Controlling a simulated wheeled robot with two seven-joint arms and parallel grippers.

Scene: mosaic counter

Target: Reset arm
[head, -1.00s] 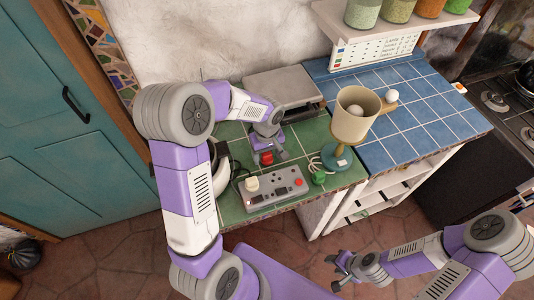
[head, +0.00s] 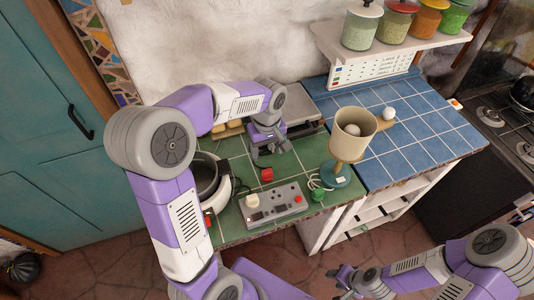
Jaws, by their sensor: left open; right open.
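My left gripper (head: 267,153) hangs over the back of the green tiled counter (head: 232,221), fingers apart and empty. A small red object (head: 267,174) lies on the green tiles just in front of it, apart from the fingers. My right gripper (head: 341,282) is low at the bottom of the view, in front of the counter and over the floor. Its fingers are apart and hold nothing.
A grey control box (head: 279,206) with a cream knob and red button sits at the counter's front. A lamp (head: 350,138) with a bulb in its shade stands to the right. A dark round appliance (head: 207,176) is partly behind my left arm. Blue tiles (head: 410,145) are mostly clear.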

